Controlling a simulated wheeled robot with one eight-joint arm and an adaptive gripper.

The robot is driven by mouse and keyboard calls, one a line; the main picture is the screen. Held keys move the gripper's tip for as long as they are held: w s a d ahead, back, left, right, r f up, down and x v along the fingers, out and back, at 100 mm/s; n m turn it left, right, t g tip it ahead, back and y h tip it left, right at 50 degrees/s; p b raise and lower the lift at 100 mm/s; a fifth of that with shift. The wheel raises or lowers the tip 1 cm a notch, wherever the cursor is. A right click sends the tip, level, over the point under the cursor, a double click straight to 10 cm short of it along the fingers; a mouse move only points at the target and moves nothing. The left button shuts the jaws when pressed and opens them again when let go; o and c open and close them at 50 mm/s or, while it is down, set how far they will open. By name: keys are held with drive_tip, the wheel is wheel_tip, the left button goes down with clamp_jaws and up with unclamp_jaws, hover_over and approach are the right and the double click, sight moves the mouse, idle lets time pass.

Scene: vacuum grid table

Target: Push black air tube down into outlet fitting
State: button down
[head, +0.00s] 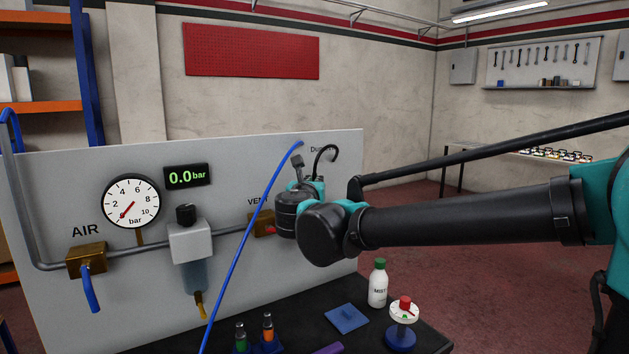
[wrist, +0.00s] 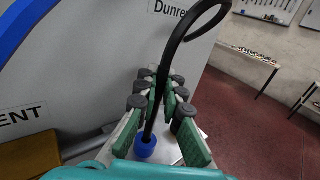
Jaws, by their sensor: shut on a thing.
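The black air tube (wrist: 178,45) runs between the green-padded fingers of my gripper (wrist: 160,92) in the wrist view. My gripper is shut on it. Above the fingers the tube loops up and to the right; below, its lower part meets the blue collar of the outlet fitting (wrist: 146,148). I cannot tell how deep the tube sits in the collar. In the head view, my gripper (head: 299,168) is in front of the panel's right end, and the curled tube (head: 326,149) shows just behind it. The fitting is hidden there by my arm.
The grey panel (head: 60,190) carries a gauge (head: 131,202) and a display (head: 186,175) reading 0.0 bar. A blue hose (head: 238,246) crosses in front of it. A white bottle (head: 378,283) and a red-knobbed device (head: 404,310) stand on the black table (head: 432,337).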

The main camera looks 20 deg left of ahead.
drive_tip(key=shift+f, duration=1.35)
idle(1.5)
drive_tip(key=c, duration=1.6)
unclamp_jaws()
drive_tip(key=s+d, duration=0.2)
drive_tip(key=s, duration=1)
drive_tip(key=w+d+f+m+g+h, duration=0.35)
drive_tip(key=d+f+m, duration=0.6)
drive_tip(key=d, duration=0.45)
drive_tip(key=w+d+f+m+g+h, duration=0.4)
drive_tip(key=d+f+m, duration=0.4)
drive_tip(key=d+f, duration=0.5)
drive_tip(key=s+d+f+m+g+y, duration=0.1)
drive_tip(key=s+d+f+m+g, duration=0.1)
drive_tip(key=s+d+f+m, duration=0.2)
drive_tip(key=s+d+f+m+g+y, duration=0.2)
drive_tip(key=s+d+f+m, duration=0.3)
drive_tip(key=m, duration=0.4)
drive_tip(key=s+d+f+m+g+y, duration=0.1)
drive_tip(key=s+d+f+m+g, duration=0.1)
drive_tip(key=s+d+f+m, duration=0.3)
drive_tip(key=shift+s+d+f+m, duration=0.1)
drive_tip(key=shift+d+f+m, duration=0.35)
drive_tip(key=shift+d+m, duration=0.2)
drive_tip(key=shift+d+f+m, duration=0.45)
drive_tip(key=shift+d+m, duration=0.15)
